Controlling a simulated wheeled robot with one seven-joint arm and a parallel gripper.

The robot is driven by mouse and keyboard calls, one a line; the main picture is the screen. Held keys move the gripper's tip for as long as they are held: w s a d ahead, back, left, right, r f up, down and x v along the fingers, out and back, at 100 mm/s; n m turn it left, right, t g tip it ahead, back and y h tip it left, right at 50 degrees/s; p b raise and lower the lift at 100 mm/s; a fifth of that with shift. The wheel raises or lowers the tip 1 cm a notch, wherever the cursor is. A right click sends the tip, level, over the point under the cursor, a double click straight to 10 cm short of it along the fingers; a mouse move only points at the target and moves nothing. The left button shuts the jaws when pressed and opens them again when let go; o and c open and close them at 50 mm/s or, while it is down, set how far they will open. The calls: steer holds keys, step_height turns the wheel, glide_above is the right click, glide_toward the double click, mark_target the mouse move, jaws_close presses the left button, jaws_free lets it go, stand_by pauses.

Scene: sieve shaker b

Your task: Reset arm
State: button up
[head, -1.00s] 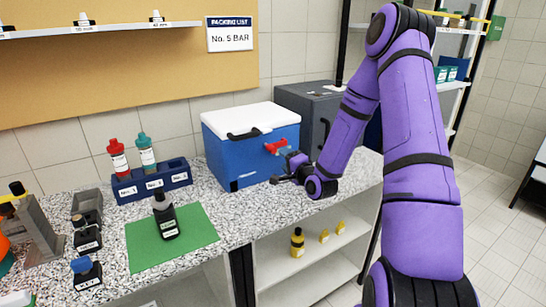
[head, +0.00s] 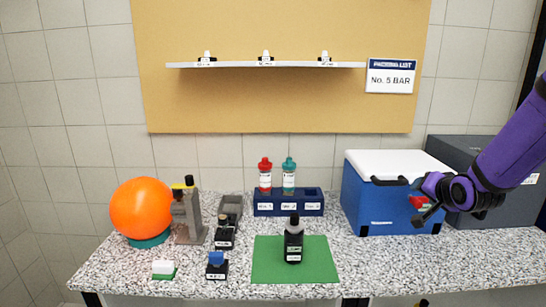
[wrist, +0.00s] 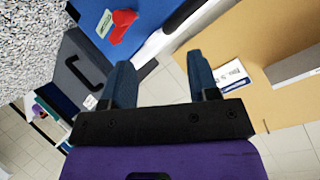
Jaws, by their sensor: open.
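My purple arm reaches in from the right in the head view. My gripper (head: 430,208) is in front of the right part of the blue cooler box (head: 372,205), near its red latch (head: 419,201). In the wrist view my gripper (wrist: 165,85) has its two fingers spread apart with nothing between them. The red latch (wrist: 123,25) and blue cooler wall show beyond the fingers there. The cooler's white lid (head: 395,165) is closed. I cannot tell whether the gripper touches the cooler.
A dark grey case (head: 462,155) stands right of the cooler. A blue rack (head: 288,203) holds red and teal bottles. An orange ball (head: 141,208) and small stands are at left. The counter's right front is clear.

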steer(key=s+a+r+n+g, duration=0.2)
steer(key=s+a+r, duration=0.1)
steer(key=s, duration=0.7)
steer(key=s+a+r+n+g, duration=0.2)
steer(key=s+r, duration=0.4)
steer(key=s, duration=0.5)
steer(key=s+a+r+n+g, duration=0.3)
steer(key=s+a+r, duration=0.1)
steer(key=s, duration=0.7)
steer(key=shift+a+r+n+y, duration=0.15)
steer(key=shift+a+n+y, duration=0.2)
steer(key=shift+a, duration=0.2)
steer(key=shift+w, duration=0.1)
steer(key=shift+c, duration=0.3)
